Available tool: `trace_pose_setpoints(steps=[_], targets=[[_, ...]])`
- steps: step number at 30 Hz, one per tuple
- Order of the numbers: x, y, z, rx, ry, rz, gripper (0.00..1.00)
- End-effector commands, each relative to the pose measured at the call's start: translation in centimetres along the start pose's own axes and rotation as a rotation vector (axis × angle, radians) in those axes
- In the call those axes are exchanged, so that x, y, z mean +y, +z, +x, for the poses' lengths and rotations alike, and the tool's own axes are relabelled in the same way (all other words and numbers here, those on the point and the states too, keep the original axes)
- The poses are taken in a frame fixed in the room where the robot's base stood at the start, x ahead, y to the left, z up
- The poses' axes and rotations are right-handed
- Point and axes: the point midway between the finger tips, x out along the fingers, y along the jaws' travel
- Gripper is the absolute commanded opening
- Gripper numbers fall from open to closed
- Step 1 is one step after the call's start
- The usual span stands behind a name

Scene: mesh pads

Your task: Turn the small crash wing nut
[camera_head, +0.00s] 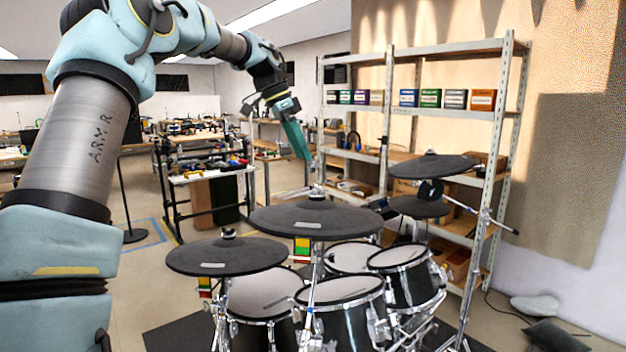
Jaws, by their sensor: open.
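Several dark cymbal pads stand on a drum kit. The middle cymbal (270,220) is the largest in view, with a small fitting (317,191) on its top centre. The left cymbal (190,258) has a dark fitting (228,234) on top. The upper right cymbal (460,165) and a lower one (418,207) stand further back. No label shows which is the small crash, and the wing nut's shape is too small to make out. My gripper (303,154), with green fingers, is open and empty. It points down above the middle cymbal's top in the picture, apart from it.
Drum pads (340,295) and chrome stands fill the space below the cymbals. A metal shelf (400,52) with boxes stands behind on the right. A workbench (205,172) stands at the back left. Floor is clear left of the kit.

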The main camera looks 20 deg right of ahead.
Motion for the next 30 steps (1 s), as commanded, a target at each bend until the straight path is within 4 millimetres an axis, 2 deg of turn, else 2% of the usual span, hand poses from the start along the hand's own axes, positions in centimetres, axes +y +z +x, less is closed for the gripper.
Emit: trace_pose_setpoints(steps=[9,15,19,27,30], targets=[[0.1,-0.1,5.7,-0.002,0.004,-0.002,0.82],[0.1,0.0,8.2,-0.002,0.001,-0.002,0.82],[0.0,0.0,8.9,-0.001,-0.001,-0.002,0.82],[0.0,0.1,9.0,-0.001,-0.001,-0.002,0.82],[0.0,0.1,9.0,-0.001,-0.001,-0.002,0.71]])
